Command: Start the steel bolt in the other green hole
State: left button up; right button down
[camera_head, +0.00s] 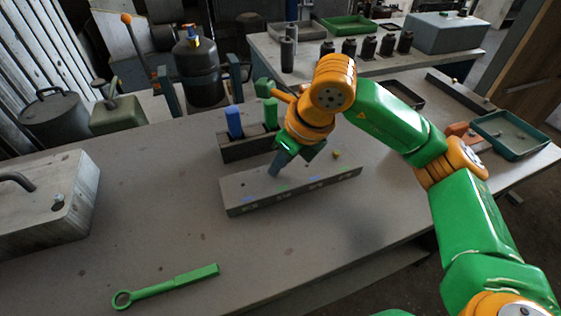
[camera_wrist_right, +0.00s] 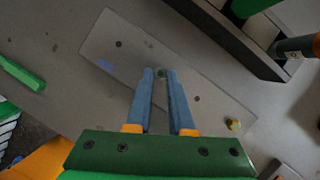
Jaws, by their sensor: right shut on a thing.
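The long grey block (camera_head: 236,196) lies on the table with small dark holes and blue marks on its top. My right gripper (camera_head: 274,173) points down at the block's middle. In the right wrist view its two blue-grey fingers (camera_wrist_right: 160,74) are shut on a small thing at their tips. This appears to be the steel bolt (camera_wrist_right: 161,72), mostly hidden, with a greenish tint around it. I cannot tell whether its tip is in a hole. Two bare holes show on the block (camera_wrist_right: 196,99) to either side of the fingertips. My left gripper is not in view.
A dark rack (camera_head: 238,150) holding blue and green handles stands just behind the block. A green wrench (camera_head: 165,288) lies in front. A grey housing (camera_head: 50,210) is at left, a green tray (camera_head: 512,135) at right.

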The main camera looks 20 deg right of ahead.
jog(key=shift+f, duration=0.1)
jog(key=shift+s+f+b, duration=0.1)
jog(key=shift+f+b, duration=0.1)
jog(key=shift+b, duration=0.25)
jog(key=shift+c, duration=1.2)
grip_release()
jog(key=shift+r, duration=0.1)
notch_tip(320, 180, up, 8)
jog(key=p, duration=0.6)
